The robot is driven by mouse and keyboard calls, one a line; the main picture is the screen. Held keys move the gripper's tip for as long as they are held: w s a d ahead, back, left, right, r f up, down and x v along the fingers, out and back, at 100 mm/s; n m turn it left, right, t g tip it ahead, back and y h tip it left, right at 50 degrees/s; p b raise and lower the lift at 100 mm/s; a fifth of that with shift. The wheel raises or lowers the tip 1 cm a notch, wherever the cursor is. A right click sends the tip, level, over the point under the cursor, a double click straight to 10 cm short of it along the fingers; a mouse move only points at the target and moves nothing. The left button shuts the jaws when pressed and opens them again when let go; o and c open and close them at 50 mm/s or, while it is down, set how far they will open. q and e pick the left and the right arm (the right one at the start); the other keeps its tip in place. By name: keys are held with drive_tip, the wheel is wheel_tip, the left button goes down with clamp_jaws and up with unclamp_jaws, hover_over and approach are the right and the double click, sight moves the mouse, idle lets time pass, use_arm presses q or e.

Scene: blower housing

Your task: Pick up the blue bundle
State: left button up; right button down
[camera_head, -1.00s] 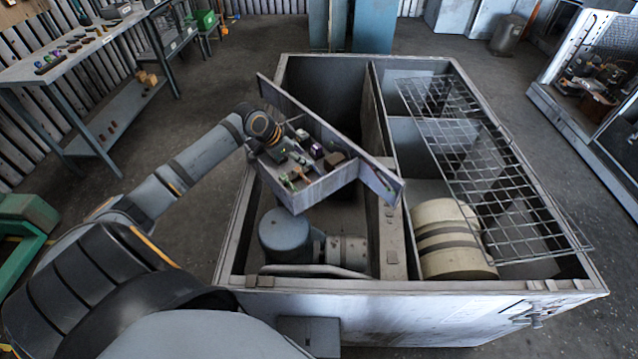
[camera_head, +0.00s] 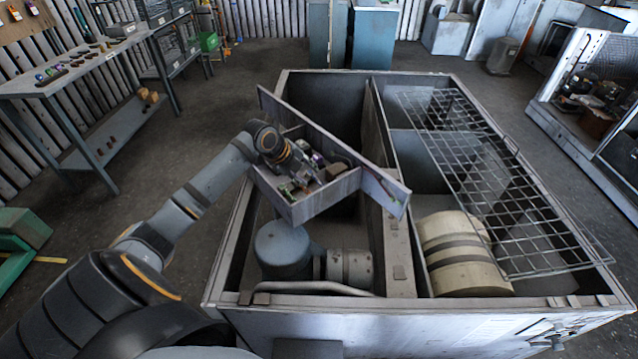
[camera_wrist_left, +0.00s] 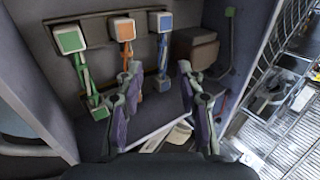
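The blue bundle (camera_wrist_left: 161,50) stands against the back wall of an open bin (camera_head: 328,192). It has a pale square top and a thin blue body; in the head view I cannot pick it out clearly. My left gripper (camera_head: 306,168) reaches down into the bin from the left. In the wrist view the left gripper (camera_wrist_left: 160,70) is open, its two fingers apart, with the blue bundle showing in the gap beyond the fingertips. I cannot tell whether they touch it. An orange bundle (camera_wrist_left: 124,34) and a green bundle (camera_wrist_left: 80,62) stand to its left. My right gripper is not in view.
A brown block (camera_wrist_left: 195,47) sits just right of the blue bundle. The bin rests across the large metal housing (camera_head: 420,310), above a grey motor (camera_head: 283,250). A wire grid (camera_head: 505,185) covers the housing's right side. A table (camera_head: 85,72) stands at left.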

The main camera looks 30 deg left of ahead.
sight(317, 180)
use_arm(q)
drive_tip(key=shift+p+x, duration=0.55)
drive_tip(key=shift+x, duration=2.45)
drive_tip(key=shift+r, duration=0.15)
clamp_jaws()
